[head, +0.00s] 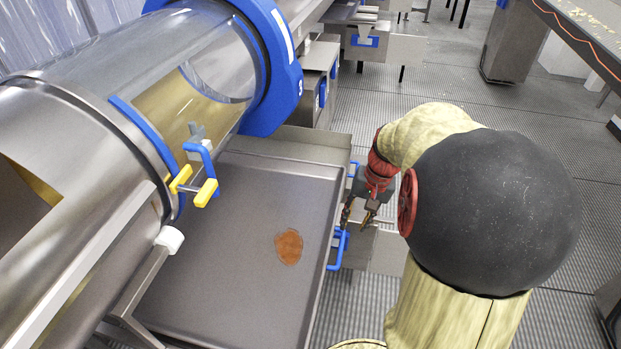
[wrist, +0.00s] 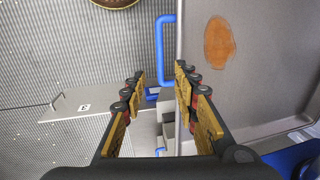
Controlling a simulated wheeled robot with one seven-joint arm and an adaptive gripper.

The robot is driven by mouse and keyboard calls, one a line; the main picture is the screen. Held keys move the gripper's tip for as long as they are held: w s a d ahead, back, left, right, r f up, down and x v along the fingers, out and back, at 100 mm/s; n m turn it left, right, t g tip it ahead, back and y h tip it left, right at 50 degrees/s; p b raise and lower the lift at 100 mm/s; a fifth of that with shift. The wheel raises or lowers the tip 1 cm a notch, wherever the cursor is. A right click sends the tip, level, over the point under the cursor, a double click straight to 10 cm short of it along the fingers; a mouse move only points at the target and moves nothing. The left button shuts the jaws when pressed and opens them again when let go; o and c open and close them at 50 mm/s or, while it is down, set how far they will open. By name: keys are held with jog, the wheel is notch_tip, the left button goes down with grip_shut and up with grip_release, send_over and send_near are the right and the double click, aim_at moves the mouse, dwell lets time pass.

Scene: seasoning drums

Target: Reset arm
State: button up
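My gripper (head: 361,214) is at the right edge of the grey metal tray under the drum, close to the tray's blue handle. In the wrist view my gripper (wrist: 160,85) has its two fingers spread apart with nothing between them. The blue handle (wrist: 161,50) shows beyond the fingertips there, and I see no contact. My arm (head: 400,150) reaches in from the right of the head view, bent, with a yellowish cover and a dark round joint.
The tray (head: 190,300) holds a brown-orange patch of seasoning (head: 289,246). The large drum (head: 200,65), partly clear with blue rings, lies over the left side. Yellow-and-blue clamps (head: 196,180) stick out from it. Open grated floor (head: 480,90) lies behind my arm.

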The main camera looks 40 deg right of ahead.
jog(key=s+a+r+n+t, duration=0.1)
jog(key=a+r+n, duration=0.2)
jog(key=a, duration=0.5)
jog(key=s+a+r+n+t+h+b, duration=0.1)
jog(key=a+r+n, duration=0.3)
jog(key=a, duration=0.5)
jog(key=s+a+r+n+t, duration=0.1)
jog(key=s+a+r+n, duration=0.1)
jog(key=a, duration=0.7)
notch_tip(320, 180, up, 3)
jog(key=shift+s+a+f+n+t+b, duration=0.25)
jog(key=shift+n+t+b, duration=0.15)
jog(key=shift+n, duration=0.3)
